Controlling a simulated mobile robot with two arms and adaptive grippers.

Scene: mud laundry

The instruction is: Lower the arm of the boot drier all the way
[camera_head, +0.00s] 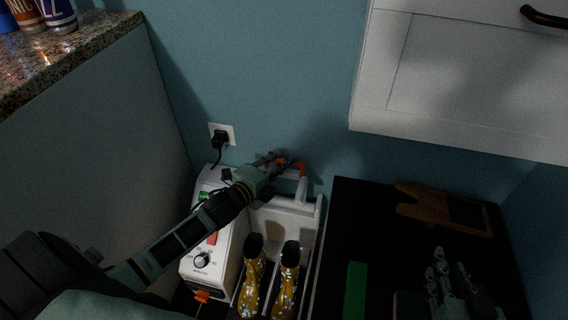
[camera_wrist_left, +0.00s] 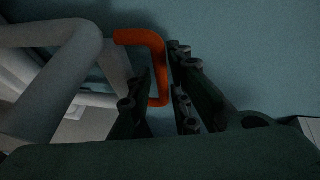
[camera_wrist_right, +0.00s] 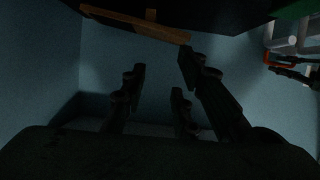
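The boot drier (camera_head: 195,276) is a white box against the wall with a dial, a red switch and white tubes. Its arm is a white tube (camera_head: 303,187) with an orange handle (camera_head: 292,166), raised near the wall. My left gripper (camera_head: 277,164) is at the handle. In the left wrist view the orange handle (camera_wrist_left: 156,40) passes between my left gripper's fingers (camera_wrist_left: 162,68); whether they press on it is unclear. Yellow flowered boots (camera_head: 252,287) stand beside the box. My right gripper (camera_head: 450,262) is open and empty over the dark surface, as the right wrist view (camera_wrist_right: 161,75) shows.
A plug sits in a wall outlet (camera_head: 221,134) above the drier. A granite counter (camera_head: 80,50) with cans stands at the left, and a white cabinet (camera_head: 450,75) hangs at the upper right. A brown wooden item (camera_head: 425,208) lies on the black surface (camera_head: 350,225) at the right.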

